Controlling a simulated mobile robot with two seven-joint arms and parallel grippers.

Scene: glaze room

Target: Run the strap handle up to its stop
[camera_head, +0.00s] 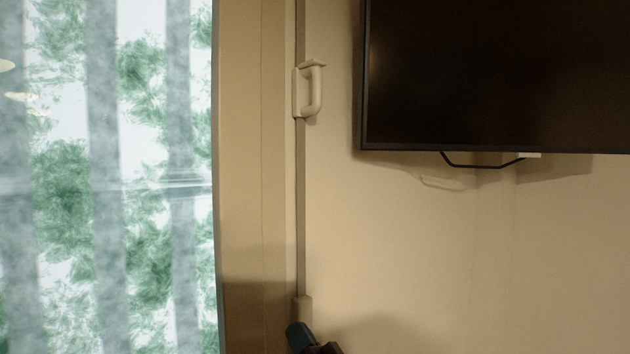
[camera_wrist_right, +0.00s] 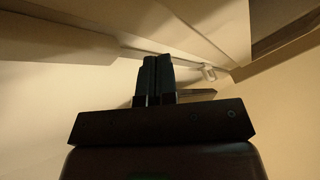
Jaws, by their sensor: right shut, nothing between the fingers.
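The strap handle (camera_head: 317,92), a cream loop on a small slider, sits high on a narrow vertical rail (camera_head: 301,200) on the wall. A small flat piece crosses at the handle's top; I cannot tell whether it is a stop or part of the handle. The handle also shows small in the right wrist view (camera_wrist_right: 209,73), beyond the fingers. My right gripper (camera_head: 300,335) is at the bottom edge of the head view, far below the handle and apart from it. Its fingers are together and empty in the right wrist view (camera_wrist_right: 156,75). My left gripper is not in view.
A block (camera_head: 304,308) ends the rail at the bottom, close above my right gripper. A dark wall screen (camera_head: 490,75) hangs right of the handle, with a cable below it. A window (camera_head: 110,180) is at left. The wall beside the rail is clear.

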